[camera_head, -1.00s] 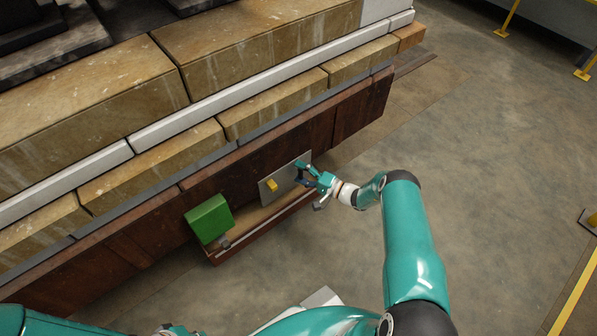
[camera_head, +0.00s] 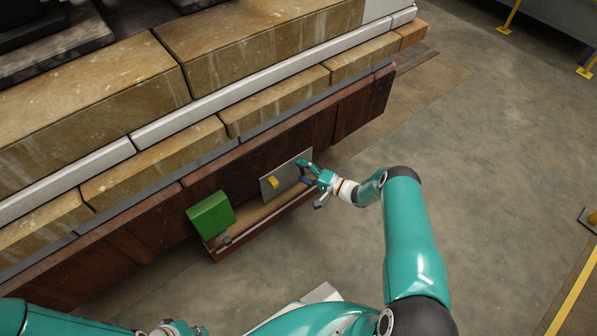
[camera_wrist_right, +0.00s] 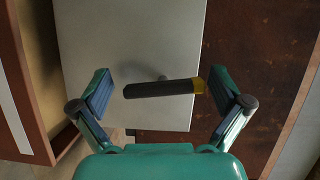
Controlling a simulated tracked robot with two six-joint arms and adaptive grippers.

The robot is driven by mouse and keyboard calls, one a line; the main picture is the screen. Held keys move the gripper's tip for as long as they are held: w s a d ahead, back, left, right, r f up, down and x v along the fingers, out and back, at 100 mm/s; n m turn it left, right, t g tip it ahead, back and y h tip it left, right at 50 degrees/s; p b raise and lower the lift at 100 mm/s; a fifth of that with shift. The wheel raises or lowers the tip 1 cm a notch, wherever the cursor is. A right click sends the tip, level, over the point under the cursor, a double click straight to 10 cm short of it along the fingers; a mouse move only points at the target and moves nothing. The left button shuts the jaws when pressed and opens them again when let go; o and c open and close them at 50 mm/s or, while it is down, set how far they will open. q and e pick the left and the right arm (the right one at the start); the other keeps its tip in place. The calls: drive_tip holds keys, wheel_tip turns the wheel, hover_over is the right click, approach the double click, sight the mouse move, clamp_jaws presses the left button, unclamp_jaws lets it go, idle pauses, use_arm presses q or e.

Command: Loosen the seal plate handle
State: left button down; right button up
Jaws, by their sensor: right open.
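The seal plate (camera_head: 292,176) is a pale grey sheet on the dark red-brown side of the stack in the head view. It fills the upper middle of the wrist view (camera_wrist_right: 130,40). Its handle (camera_wrist_right: 160,89) is a dark bar with a yellow end on a short stem. In the head view only the handle's yellow part (camera_head: 272,182) shows clearly. My right gripper (camera_head: 310,174) is at the plate's right end. In the wrist view its open fingers (camera_wrist_right: 165,92) stand either side of the handle, apparently not touching it. My left gripper (camera_head: 180,329) shows partly at the bottom edge; its jaws are unclear.
A green box-like part (camera_head: 211,215) sits left of the plate, above a brown ledge (camera_head: 262,226). Tan blocks (camera_head: 265,45) and white strips rise above the dark side. Open concrete floor (camera_head: 480,150) lies to the right, with yellow rails (camera_head: 508,17) beyond.

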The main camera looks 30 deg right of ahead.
drive_tip(key=shift+d, duration=0.1)
drive_tip(key=shift+s+d, duration=0.35)
drive_tip(key=shift+s, duration=0.15)
drive_tip(key=v, duration=1)
drive_tip(key=shift+s, duration=0.4)
